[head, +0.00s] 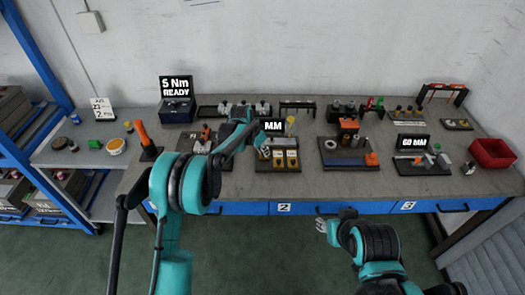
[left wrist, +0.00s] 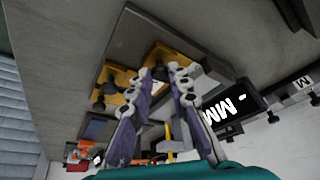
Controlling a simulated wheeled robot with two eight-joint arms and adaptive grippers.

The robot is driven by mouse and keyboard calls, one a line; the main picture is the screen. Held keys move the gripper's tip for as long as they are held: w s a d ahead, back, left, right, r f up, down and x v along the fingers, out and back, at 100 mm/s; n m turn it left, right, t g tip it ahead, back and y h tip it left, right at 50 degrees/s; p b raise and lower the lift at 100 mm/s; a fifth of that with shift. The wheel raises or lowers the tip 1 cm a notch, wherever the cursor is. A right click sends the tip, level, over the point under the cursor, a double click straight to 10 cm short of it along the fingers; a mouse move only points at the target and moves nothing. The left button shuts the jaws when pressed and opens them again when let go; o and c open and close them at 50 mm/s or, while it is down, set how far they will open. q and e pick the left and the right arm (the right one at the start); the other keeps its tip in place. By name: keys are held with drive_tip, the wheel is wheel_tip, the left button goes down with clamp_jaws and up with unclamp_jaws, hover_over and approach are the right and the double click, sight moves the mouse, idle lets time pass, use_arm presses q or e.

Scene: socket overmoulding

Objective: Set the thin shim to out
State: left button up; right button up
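A dark station plate (head: 278,169) on the bench holds several yellow blocks (head: 279,162), with a display reading "MM" (head: 274,127) behind it. I cannot single out the thin shim or read its setting. My left gripper (head: 263,146) is over the left part of this station. In the left wrist view its fingers (left wrist: 163,78) are apart, with nothing seen between the tips, in front of the yellow blocks (left wrist: 170,60) and a grey block (left wrist: 205,62). Contact cannot be told. My right gripper (head: 326,224) is in front of the bench, away from the station; its fingers are too small to read.
Another plate with an orange-topped fixture (head: 348,130) stands to the right. A "60 MM" display (head: 413,142) and a red bin (head: 491,153) are further right. An orange-handled tool (head: 143,138) stands upright at left. The bench front strip is clear.

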sight(266, 165)
use_arm(q)
clamp_jaws()
drive_tip(key=shift+s+f, duration=0.1)
drive_tip(key=shift+s, duration=2.3)
drive_tip(key=o, duration=0.8)
unclamp_jaws()
drive_tip(key=shift+s, duration=0.1)
drive_tip(key=v, duration=1.2)
